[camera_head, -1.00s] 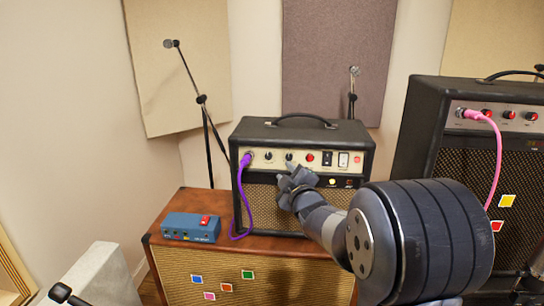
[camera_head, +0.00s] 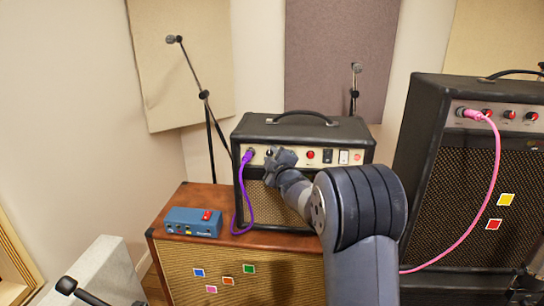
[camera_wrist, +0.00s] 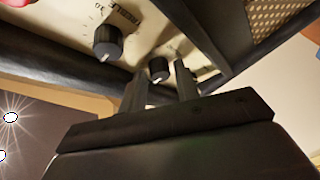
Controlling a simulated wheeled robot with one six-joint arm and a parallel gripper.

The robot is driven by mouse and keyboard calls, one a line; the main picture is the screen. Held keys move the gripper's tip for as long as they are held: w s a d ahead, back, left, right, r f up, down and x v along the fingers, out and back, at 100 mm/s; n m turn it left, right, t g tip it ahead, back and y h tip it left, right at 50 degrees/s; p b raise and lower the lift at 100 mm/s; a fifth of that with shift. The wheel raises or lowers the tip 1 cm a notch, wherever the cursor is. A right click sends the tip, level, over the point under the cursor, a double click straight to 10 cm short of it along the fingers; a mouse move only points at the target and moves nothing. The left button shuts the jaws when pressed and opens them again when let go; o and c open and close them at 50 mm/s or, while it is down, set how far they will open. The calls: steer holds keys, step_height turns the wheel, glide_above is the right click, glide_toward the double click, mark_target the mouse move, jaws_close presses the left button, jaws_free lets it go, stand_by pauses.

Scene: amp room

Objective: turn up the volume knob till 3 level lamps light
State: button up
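The small black amp (camera_head: 300,131) stands on the brown cabinet, its cream control panel (camera_head: 296,156) facing me. My gripper (camera_head: 271,158) is at the left part of that panel and covers the knobs there. In the wrist view my gripper (camera_wrist: 160,82) is open, with one finger on each side of a small black knob (camera_wrist: 158,68). I cannot tell whether the fingers touch it. A larger-looking black knob (camera_wrist: 107,42) with a scale and the word TREBLE sits to the left, outside the fingers. I cannot make out any lit level lamps.
A purple cable (camera_head: 240,195) is plugged in just left of my gripper. A red button (camera_head: 311,155) and switches (camera_head: 328,156) are to the right. A blue pedal box (camera_head: 193,223) sits on the brown cabinet (camera_head: 240,275). A larger amp (camera_head: 420,150) with a pink cable stands right.

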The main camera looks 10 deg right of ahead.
steer(key=shift+c, duration=0.5)
jaws_close()
steer(key=shift+f+b, duration=0.1)
steer(key=shift+b, duration=0.3)
steer(key=shift+w+a+f+m+t+h+b, duration=0.1)
steer(key=shift+m+t+h+b, duration=0.4)
steer(key=shift+m+b, duration=1.4)
steer(key=shift+s+a+f+m+t+h+b, duration=0.1)
steer(key=shift+m+t+h+b, duration=0.15)
steer(key=shift+m+h+b, duration=1.15)
steer(key=shift+w+a+m+t+h+b, duration=0.1)
steer(key=shift+m+t+b, duration=0.25)
steer(key=shift+m+b, duration=2)
steer(key=shift+n+b, duration=0.35)
steer(key=shift+b, duration=0.3)
